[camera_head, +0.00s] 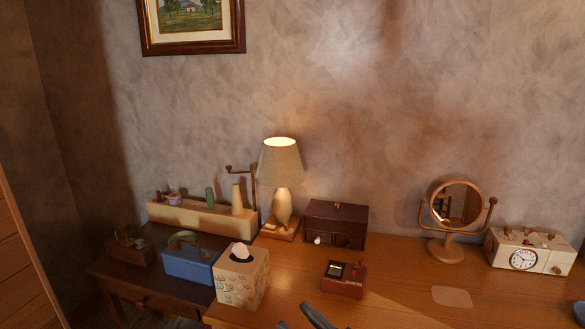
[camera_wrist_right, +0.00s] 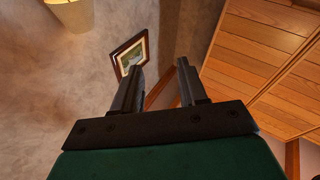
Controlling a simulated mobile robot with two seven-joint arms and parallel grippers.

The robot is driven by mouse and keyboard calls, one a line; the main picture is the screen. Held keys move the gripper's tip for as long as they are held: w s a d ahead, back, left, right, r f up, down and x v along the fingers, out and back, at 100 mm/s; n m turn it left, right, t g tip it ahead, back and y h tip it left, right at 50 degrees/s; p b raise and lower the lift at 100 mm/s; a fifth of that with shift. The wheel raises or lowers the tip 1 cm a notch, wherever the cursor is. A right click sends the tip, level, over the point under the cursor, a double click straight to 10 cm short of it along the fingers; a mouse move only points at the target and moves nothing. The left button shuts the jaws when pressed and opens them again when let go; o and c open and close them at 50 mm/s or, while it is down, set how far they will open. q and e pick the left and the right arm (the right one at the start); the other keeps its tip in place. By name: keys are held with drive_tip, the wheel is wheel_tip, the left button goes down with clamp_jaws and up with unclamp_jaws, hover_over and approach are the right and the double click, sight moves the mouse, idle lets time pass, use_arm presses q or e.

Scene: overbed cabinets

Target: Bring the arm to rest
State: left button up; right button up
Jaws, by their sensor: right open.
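My right gripper (camera_head: 298,314) shows at the bottom edge of the head view, as two dark fingertips in front of the wooden desk (camera_head: 390,290). In the right wrist view the same gripper (camera_wrist_right: 161,72) has its two dark fingers apart with nothing between them. Beyond the fingers are the wall, a framed picture (camera_wrist_right: 131,54) and wooden panels (camera_wrist_right: 262,52). The rest of my right arm is hidden in the head view. My left gripper is in neither view.
On the desk stand a tissue box (camera_head: 240,277), a lit lamp (camera_head: 281,172), a dark drawer box (camera_head: 335,224), a small red-brown box (camera_head: 344,279), a round mirror (camera_head: 455,205) and a clock (camera_head: 523,259). A blue box (camera_head: 189,264) stands at left. The desk's front middle looks clear.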

drive_tip(key=s+d+f+m+g+h, duration=0.4)
drive_tip(key=s+d+f+m+h, duration=0.4)
drive_tip(key=f, duration=1.1)
drive_tip(key=s+d+h, duration=0.4)
drive_tip(key=s+d, duration=0.3)
drive_tip(key=d, duration=0.1)
drive_tip(key=shift+w+d, duration=0.15)
drive_tip(key=shift+d, duration=0.05)
